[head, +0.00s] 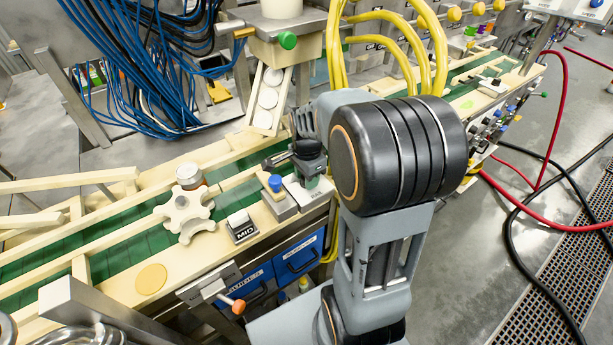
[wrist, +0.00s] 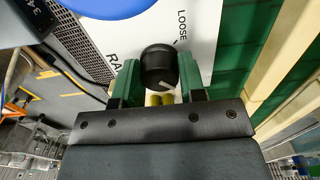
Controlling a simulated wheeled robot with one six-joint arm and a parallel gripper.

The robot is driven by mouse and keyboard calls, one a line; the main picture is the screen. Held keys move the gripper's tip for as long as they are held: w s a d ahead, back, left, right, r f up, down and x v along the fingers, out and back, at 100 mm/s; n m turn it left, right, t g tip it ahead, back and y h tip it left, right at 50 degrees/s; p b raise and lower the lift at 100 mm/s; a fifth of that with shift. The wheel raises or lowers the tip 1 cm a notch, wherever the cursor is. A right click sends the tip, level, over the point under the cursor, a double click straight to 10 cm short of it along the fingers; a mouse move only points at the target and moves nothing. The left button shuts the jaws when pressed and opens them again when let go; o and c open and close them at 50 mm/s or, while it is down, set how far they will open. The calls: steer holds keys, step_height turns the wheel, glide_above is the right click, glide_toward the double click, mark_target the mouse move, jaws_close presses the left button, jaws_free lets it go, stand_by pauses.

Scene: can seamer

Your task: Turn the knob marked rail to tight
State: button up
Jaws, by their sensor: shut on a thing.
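The rail knob (wrist: 157,62) is a round black knob with a pale pointer line on a white plate (wrist: 205,25) in the wrist view. Beside it the plate reads "LOOSE" at the upper right and "RA", partly hidden, at the left. The pointer line is on the knob's lower right side, away from the word LOOSE. My gripper (wrist: 159,78) has its green fingers on either side of the knob and is shut on it. The word tight does not show.
A green conveyor (head: 110,233) with cream rails runs along the bench. A cream star wheel (head: 186,212), a switch marked MID (head: 241,227) and a blue-topped button (head: 275,184) stand left of my arm. Yellow hoses (head: 437,50) rise behind it. An orange-tipped lever (head: 238,306) sticks out in front.

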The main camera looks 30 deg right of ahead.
steer(key=o, duration=0.9)
step_height(320, 180, up, 14)
steer(key=shift+f, duration=0.1)
stand_by(0.6)
